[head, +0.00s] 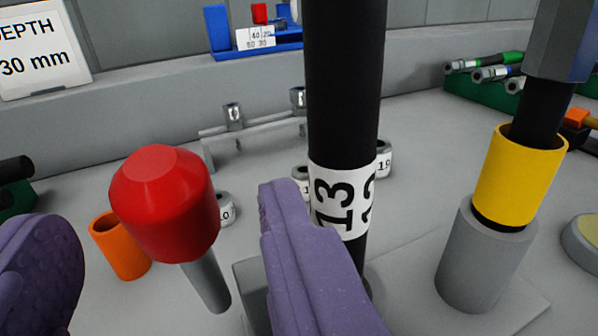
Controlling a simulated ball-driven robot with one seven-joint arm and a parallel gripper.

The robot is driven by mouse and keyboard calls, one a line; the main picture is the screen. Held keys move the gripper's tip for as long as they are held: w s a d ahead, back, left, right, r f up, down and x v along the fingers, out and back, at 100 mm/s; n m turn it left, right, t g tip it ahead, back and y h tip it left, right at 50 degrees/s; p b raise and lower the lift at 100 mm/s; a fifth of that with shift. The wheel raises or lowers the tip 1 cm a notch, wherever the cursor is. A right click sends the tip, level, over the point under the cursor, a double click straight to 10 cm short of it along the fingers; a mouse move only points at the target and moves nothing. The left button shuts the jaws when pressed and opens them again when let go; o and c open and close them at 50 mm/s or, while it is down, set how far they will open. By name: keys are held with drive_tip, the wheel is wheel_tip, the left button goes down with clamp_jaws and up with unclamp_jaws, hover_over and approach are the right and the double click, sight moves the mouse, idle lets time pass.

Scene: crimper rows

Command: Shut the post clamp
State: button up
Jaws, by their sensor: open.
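A red knob (165,205) on a grey metal stem (206,281) stands tilted at the left of the head view; it looks like the handle of the post clamp. A grey block (248,284) shows near its foot, mostly hidden by my right finger. A black post (343,90) with a white band marked 13 rises beside it, its foot largely hidden. My gripper (158,212) is open, with one purple finger left of the knob and the other right of it, in front of the post. I see no clear contact with the knob.
A yellow collar (518,175) on a grey cylinder (485,255) stands at right. An orange cup (121,246) is behind the knob at left. Numbered metal rings and a small rail (255,127) lie behind. A depth sign (36,50) and blue tray (218,28) are at the back.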

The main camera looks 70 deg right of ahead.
drive_tip(key=b+x, duration=0.1)
drive_tip(key=x, duration=0.4)
drive_tip(key=shift+w+d+f, duration=0.1)
drive_tip(key=shift+w+d, duration=0.05)
drive_tip(key=shift+d, duration=0.05)
drive_tip(key=shift+w+d, duration=0.2)
drive_tip(key=shift+d, duration=0.05)
clamp_jaws()
